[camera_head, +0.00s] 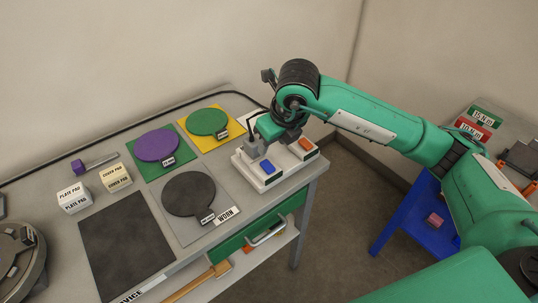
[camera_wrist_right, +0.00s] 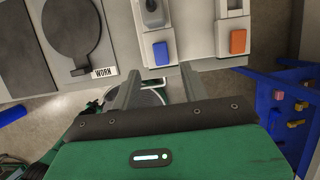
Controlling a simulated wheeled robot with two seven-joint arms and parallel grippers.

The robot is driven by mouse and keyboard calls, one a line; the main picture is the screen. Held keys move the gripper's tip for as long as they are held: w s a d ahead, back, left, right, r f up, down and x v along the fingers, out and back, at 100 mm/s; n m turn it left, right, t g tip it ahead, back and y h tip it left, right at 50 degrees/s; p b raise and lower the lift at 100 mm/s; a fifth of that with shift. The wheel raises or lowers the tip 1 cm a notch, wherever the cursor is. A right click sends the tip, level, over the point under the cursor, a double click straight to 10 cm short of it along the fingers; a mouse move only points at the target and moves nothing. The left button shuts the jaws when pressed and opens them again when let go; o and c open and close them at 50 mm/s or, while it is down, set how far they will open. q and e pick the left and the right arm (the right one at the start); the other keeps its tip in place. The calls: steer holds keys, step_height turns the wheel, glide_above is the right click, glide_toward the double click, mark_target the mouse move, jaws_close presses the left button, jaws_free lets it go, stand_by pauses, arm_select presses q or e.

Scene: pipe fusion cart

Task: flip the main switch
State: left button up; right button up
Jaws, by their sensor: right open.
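A pale switch base (camera_head: 243,172) sits at the right end of the grey bench and carries a blue rocker (camera_head: 267,167) and an orange rocker (camera_head: 305,145). Both rockers also show in the wrist view, blue (camera_wrist_right: 161,53) and orange (camera_wrist_right: 238,41). I see no readable label to tell which is the main switch. My right gripper (camera_head: 268,142) is over the base, just behind the blue rocker, and partly hides the base. In the wrist view its two fingers (camera_wrist_right: 158,85) are spread, with nothing between them. My left gripper is not in view.
The bench holds a purple disc (camera_head: 157,145), a green disc (camera_head: 207,122) and a dark disc (camera_head: 189,194) marked WORN. Plate pad and cover pad boxes (camera_head: 116,177) stand at the left. A green drawer with a handle (camera_head: 268,232) is below. A blue stand (camera_head: 410,215) is at the right.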

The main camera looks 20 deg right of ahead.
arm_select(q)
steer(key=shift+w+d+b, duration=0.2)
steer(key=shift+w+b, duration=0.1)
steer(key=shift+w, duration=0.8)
arm_select(e)
steer(key=shift+v, duration=2.35)
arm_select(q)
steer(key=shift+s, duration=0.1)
